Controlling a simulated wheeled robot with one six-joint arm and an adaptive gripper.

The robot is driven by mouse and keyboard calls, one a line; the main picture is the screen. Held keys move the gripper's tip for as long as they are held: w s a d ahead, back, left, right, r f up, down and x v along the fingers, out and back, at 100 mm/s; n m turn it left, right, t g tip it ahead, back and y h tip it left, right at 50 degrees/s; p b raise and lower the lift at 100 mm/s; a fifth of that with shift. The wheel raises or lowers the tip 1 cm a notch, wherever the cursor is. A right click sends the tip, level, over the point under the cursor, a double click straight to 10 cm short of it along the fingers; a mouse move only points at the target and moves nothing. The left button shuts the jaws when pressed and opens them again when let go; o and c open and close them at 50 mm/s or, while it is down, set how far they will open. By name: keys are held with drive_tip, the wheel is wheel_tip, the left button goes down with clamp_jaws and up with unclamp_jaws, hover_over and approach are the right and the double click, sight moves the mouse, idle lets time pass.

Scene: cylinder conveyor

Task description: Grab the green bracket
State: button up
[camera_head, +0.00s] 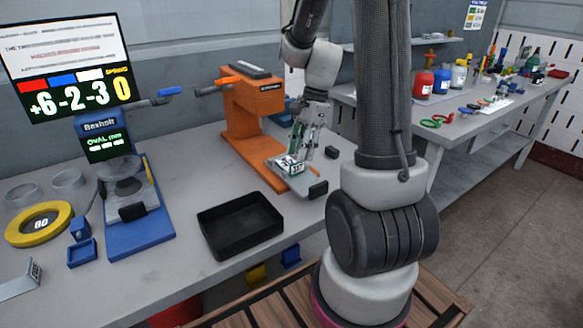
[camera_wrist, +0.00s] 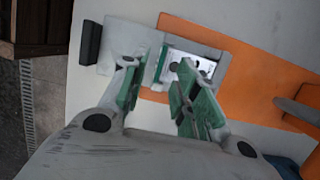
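A small green-edged bracket with a white, dark-marked label (camera_head: 297,168) sits on the grey plate of the orange press (camera_head: 250,112). In the wrist view a thin green upright edge (camera_wrist: 161,64) and a pale marked face (camera_wrist: 190,57) show beyond the fingers. My gripper (camera_head: 308,145) points down right over it. In the wrist view my gripper (camera_wrist: 158,78) has its two green-padded fingers apart, with the green edge seen between them. The right finger hides part of the labelled face. I cannot tell whether either finger touches it.
A black tray (camera_head: 240,224) lies left of the press. A blue stamping machine (camera_head: 138,222) with a lit screen and a yellow ring (camera_head: 38,224) stand further left. Small black blocks flank the plate. A second bench (camera_head: 490,110) with jars and parts is at right.

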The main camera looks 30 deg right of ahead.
drive_tip(key=shift+x, duration=1.55)
clamp_jaws()
